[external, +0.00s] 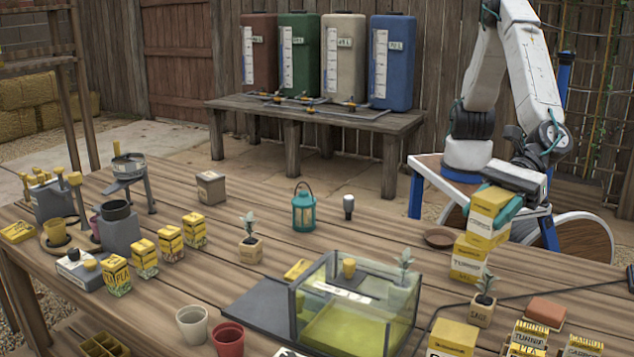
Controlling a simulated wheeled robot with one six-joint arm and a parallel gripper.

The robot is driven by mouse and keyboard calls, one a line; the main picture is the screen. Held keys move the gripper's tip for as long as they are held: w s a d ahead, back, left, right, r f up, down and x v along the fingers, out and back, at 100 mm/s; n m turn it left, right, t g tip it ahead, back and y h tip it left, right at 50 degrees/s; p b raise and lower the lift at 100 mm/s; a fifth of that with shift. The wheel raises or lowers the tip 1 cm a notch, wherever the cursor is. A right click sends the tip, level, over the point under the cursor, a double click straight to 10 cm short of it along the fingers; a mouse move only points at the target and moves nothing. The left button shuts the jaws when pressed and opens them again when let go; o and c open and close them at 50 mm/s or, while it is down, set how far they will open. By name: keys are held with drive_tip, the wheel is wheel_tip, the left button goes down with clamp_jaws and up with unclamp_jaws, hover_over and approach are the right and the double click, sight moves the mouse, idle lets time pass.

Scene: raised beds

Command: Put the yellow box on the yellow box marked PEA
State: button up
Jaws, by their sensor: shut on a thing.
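My gripper (508,203) is shut on a yellow box (487,208) with a pale label band, at the right of the table. The held box is upright, with the teal fingers at its sides. Right below it stands another yellow box (468,259) with a white label band; its lettering is too small to read surely. The held box overlaps the top of the lower one in this view, a little to the right. I cannot tell whether they touch. A third yellow box (452,339) stands at the front right, its label unclear.
A potted plant (484,303) stands close in front of the lower box, and a brown dish (439,238) lies behind its left. A glass case (352,305) is to the left. Several seed packets (527,337) stand at the front right. A teal lantern (304,209) stands farther back.

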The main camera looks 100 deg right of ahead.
sight(478, 235)
wheel_tip(478, 235, down, 2)
drive_tip(key=shift+f, duration=0.25)
drive_tip(key=shift+w+a+f, duration=0.1)
drive_tip(key=shift+w+f, duration=0.05)
drive_tip(key=shift+f, duration=0.15)
drive_tip(key=w+a, duration=0.3)
drive_tip(key=w+a+f, duration=0.1)
drive_tip(key=w+a, duration=0.7)
drive_tip(key=shift+w+f, duration=0.15)
drive_tip(key=shift+f, duration=1.9)
drive_tip(key=o, duration=1)
drive_tip(key=shift+f, duration=0.15)
drive_tip(key=shift+o, duration=0.2)
